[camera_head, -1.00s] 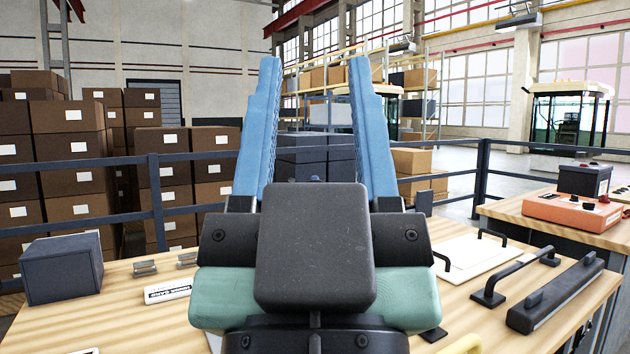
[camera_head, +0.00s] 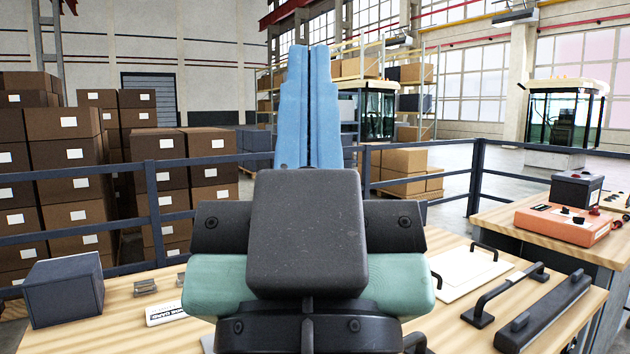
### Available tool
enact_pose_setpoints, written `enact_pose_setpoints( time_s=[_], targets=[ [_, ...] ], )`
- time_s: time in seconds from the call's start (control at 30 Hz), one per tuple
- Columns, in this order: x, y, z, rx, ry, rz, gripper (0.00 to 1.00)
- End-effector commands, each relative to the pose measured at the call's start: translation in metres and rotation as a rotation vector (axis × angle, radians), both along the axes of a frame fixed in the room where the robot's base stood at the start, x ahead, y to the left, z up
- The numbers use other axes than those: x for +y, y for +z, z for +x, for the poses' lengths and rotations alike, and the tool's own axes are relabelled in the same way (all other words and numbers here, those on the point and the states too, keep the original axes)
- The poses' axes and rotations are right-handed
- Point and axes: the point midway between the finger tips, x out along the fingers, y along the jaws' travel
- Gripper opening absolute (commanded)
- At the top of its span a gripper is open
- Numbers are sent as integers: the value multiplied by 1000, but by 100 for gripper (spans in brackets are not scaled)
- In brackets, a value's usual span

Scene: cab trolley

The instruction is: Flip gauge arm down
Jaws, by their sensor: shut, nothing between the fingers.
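My gripper (camera_head: 309,60) fills the middle of the head view, its two blue fingers pointing up and away. The fingers are together, shut with nothing between them. My gripper's body hides the middle of the wooden bench (camera_head: 125,300). No gauge arm can be made out for certain; it may be behind my gripper. A black bar handle on two feet (camera_head: 510,291) and a long dark bar with a small knob (camera_head: 545,312) lie on the bench at the right.
On the bench are a dark box (camera_head: 63,291), a white labelled piece (camera_head: 165,313), small metal clips (camera_head: 145,286) and a white panel with handles (camera_head: 468,272). An orange unit (camera_head: 562,224) sits on another bench. A dark railing (camera_head: 153,215) runs behind.

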Motion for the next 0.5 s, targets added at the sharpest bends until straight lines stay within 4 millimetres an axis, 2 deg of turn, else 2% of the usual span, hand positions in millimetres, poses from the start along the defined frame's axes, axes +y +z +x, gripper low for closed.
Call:
enact_pose_setpoints(
  time_s=[0.03,0.1,0.3,0.4,0.5],
  targets=[
    [0,37,0,-1,0,0,0],
    [0,61,0,-1,1,-1,0],
    [0,126,0,-1,1,0,0],
    [1,153,0,-1,1,0,0],
    [1,169,0,-1,2,-1,0]
  ],
)
